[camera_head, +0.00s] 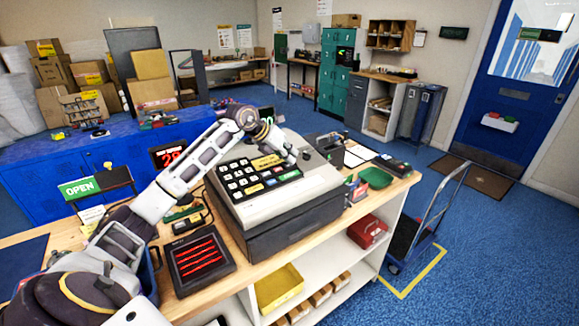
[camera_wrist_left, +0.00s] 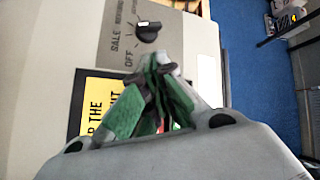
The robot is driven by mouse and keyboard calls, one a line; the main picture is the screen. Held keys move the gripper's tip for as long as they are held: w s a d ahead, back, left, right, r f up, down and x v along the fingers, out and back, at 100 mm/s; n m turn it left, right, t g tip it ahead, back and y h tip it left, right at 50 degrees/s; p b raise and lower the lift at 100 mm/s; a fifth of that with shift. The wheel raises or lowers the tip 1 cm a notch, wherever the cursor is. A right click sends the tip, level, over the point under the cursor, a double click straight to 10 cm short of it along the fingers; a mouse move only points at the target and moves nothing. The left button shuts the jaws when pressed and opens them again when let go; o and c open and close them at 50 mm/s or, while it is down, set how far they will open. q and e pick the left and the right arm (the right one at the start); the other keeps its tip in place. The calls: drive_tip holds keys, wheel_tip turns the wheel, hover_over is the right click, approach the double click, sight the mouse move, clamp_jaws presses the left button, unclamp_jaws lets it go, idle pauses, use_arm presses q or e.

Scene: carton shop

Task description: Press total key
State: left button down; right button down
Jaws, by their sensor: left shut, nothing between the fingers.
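The cash register (camera_head: 300,195) stands on the wooden counter, with a sloped black keypad (camera_head: 258,172) of white and coloured keys. The key labels are too small to read, so I cannot tell which is the total key. My left gripper (camera_head: 291,157) is shut and empty, pointing down over the right part of the register's top, near the keypad's right end. In the left wrist view the fingertips (camera_wrist_left: 158,65) meet below a black rotary knob (camera_wrist_left: 148,32), beside a yellow label (camera_wrist_left: 97,100). The fingers hide what lies behind them; contact cannot be told.
A dark tray with red strips (camera_head: 200,258) lies left of the register. A green OPEN sign (camera_head: 82,188) stands farther left. A green dish (camera_head: 375,178) and small items sit right of the register. A hand truck (camera_head: 425,220) stands on the floor beyond the counter.

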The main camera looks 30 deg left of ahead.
sight(292, 166)
use_arm(q)
drive_tip(key=shift+a+f, duration=0.1)
drive_tip(key=shift+f, duration=0.3)
idle(0.6)
drive_tip(key=shift+s+f+b, duration=0.15)
drive_tip(key=shift+f+b, duration=0.25)
drive_tip(key=shift+f, duration=0.15)
idle(0.7)
drive_tip(key=shift+r, duration=0.25)
drive_tip(key=shift+r+p, duration=0.3)
drive_tip(key=shift+p, duration=0.1)
drive_tip(key=shift+d+r, duration=0.2)
drive_tip(key=shift+r, duration=0.35)
drive_tip(key=shift+d+r+p, duration=0.25)
drive_tip(key=shift+r+p, duration=0.6)
drive_tip(key=shift+r, duration=0.4)
drive_tip(key=shift+d+r+p, duration=0.2)
drive_tip(key=shift+r+p, duration=0.6)
drive_tip(key=shift+r, duration=0.4)
drive_tip(key=shift+s+f, duration=0.1)
drive_tip(key=shift+s, duration=0.05)
